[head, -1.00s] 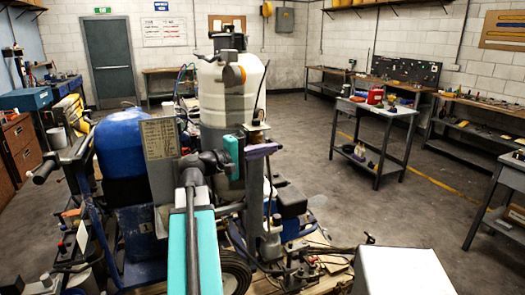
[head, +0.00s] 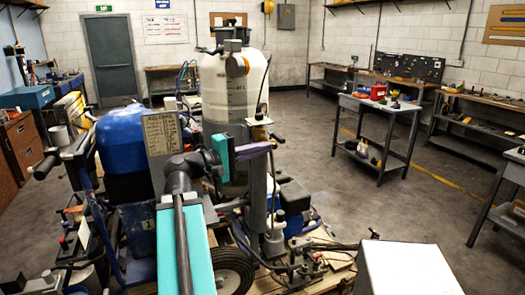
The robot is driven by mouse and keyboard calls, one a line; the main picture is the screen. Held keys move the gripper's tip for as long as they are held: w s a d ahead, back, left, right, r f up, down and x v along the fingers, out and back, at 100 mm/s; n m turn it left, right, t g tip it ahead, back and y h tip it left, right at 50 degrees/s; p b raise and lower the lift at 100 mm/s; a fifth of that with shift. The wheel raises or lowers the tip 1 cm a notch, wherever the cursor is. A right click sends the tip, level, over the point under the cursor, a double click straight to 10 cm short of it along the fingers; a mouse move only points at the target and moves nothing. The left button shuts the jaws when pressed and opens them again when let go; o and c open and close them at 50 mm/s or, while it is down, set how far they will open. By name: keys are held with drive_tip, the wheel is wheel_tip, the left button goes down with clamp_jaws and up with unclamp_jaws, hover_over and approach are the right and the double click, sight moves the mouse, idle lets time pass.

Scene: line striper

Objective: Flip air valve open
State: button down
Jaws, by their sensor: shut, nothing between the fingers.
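The line striper stands on a wooden pallet, with a large white tank (head: 222,95) and a blue tank (head: 124,142). My gripper (head: 266,146), purple past the teal wrist, is shut and empty. In the picture it lies in front of an upright grey post (head: 258,195), just below a small pale metal fitting (head: 260,127) at the post's top. I cannot tell whether it touches the post or fitting. I cannot make out the air valve's handle or its position; my arm and wrist cover part of the machine.
A black wheel (head: 233,268) and hoses sit low on the machine. A white box (head: 408,268) is at the front right. A grey cart (head: 378,106) with tools stands at right.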

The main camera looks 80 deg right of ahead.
drive_tip(key=s+a+b, duration=0.2)
drive_tip(key=a+b, duration=0.4)
drive_tip(key=b, duration=0.6)
drive_tip(key=shift+s+a, duration=0.25)
drive_tip(key=shift+s, duration=0.05)
idle(0.4)
idle(0.6)
